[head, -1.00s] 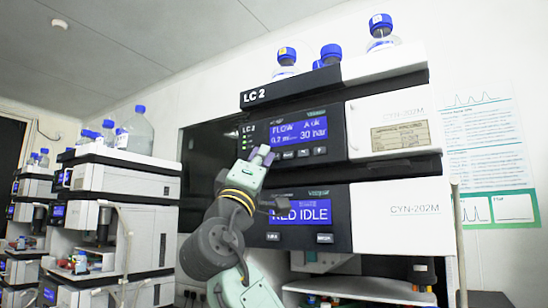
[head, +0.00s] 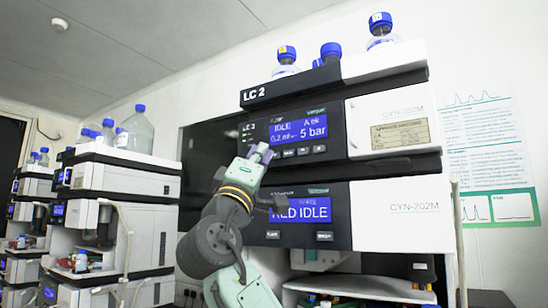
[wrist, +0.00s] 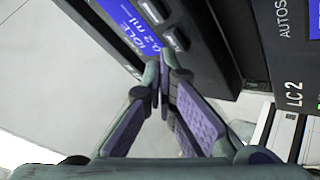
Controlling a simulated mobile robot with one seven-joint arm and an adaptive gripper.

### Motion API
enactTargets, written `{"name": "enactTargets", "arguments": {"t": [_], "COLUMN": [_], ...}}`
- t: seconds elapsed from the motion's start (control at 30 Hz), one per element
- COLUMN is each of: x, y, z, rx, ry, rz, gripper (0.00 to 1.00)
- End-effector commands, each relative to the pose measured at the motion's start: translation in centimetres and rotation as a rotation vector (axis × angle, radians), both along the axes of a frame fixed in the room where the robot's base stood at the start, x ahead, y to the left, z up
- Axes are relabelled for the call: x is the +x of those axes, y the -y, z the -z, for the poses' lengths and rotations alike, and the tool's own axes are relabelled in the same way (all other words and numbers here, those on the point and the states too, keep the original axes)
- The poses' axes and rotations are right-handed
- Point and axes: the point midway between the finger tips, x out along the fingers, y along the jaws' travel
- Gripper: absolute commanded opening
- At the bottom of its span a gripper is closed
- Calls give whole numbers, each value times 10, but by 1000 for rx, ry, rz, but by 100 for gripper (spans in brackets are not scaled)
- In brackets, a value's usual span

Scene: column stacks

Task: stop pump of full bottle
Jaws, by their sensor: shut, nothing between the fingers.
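The upper pump module of the LC 2 stack has a blue screen (head: 298,131) reading IDLE, 0.2 ml and 5 bar. A row of small buttons (head: 304,151) runs under it. The screen (wrist: 138,22) and the buttons (wrist: 160,20) also show in the wrist view. My gripper (head: 262,151) is shut and empty, in front of the screen's lower left. In the wrist view its fingertips (wrist: 162,70) meet below the panel, apart from the buttons. Blue-capped bottles stand on top: one at left (head: 285,71), one at right (head: 381,43) and one between, mostly hidden (head: 330,53). Their fill levels are unclear.
Other stacks (head: 120,190) with blue-capped bottles stand at left. A chart poster (head: 487,150) hangs on the right wall.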

Motion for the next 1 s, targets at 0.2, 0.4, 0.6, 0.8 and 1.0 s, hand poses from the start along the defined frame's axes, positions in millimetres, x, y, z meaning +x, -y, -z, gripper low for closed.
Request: {"name": "enactTargets", "arguments": {"t": [0.2, 0.4, 0.6, 0.8, 1.0], "x": [-6, -6, -17, -34, -45], "y": [-4, -4, -12, -24, -32], "z": [0, 0, 1, 1, 1], "rx": [-1, -1, 0, 0, 1], "ry": [0, 0, 2, 3, 0], "rz": [1, 1, -2, -2, -1], "gripper": [0, 0, 0, 0, 0]}}
